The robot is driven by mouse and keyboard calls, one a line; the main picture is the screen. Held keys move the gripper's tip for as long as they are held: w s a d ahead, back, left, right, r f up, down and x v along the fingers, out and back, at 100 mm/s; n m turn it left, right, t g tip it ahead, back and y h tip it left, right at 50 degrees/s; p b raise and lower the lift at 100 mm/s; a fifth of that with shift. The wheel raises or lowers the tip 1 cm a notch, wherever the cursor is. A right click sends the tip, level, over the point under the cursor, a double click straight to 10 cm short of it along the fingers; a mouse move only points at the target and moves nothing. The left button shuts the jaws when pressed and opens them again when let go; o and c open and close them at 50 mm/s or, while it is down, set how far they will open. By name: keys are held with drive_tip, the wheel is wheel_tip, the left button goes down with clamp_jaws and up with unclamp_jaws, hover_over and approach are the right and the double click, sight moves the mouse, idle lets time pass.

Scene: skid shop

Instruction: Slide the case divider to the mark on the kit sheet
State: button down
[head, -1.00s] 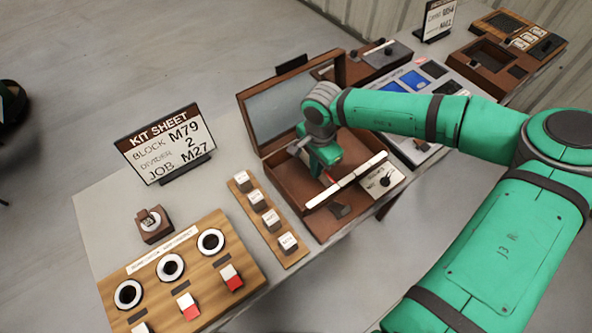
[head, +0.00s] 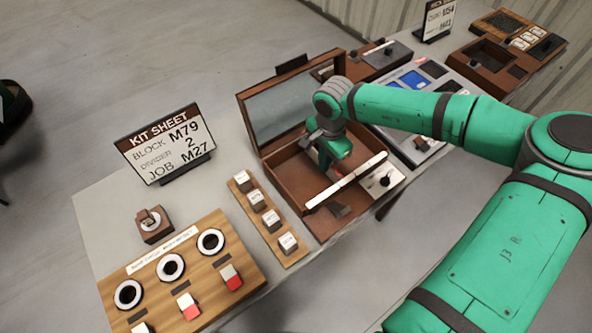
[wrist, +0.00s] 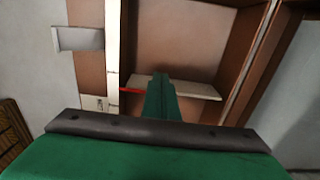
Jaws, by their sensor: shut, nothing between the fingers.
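The kit sheet (head: 170,145) stands upright on the table and reads block M79, divider 2, job M27. The open brown case (head: 283,190) lies to its right, with a pale marked strip (head: 345,181) along its front. In the wrist view the strip (wrist: 112,50) runs up left of my gripper. A pale divider (wrist: 200,90) crosses the case's inside there, with a red pointer (wrist: 131,91) at the strip. My gripper (wrist: 160,77) is shut and empty at the divider, covering part of it; contact is unclear. In the head view my gripper (head: 325,166) is inside the case.
A wooden strip with several labelled blocks (head: 264,214) lies left of the case. A board with round holes and red-white switches (head: 190,265) is at front left. A panel with blue parts (head: 440,85) and a brown tray (head: 490,65) lie right. The raised lid (head: 290,105) stands behind.

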drive_tip(key=shift+w+d, duration=0.45)
drive_tip(key=shift+d, duration=0.2)
drive_tip(key=shift+w+d, duration=0.45)
drive_tip(key=shift+d, duration=0.15)
idle(0.9)
drive_tip(key=shift+s+a, duration=0.3)
drive_tip(key=shift+a, duration=0.05)
drive_tip(key=shift+w+r, duration=0.1)
drive_tip(key=shift+r, duration=3.9)
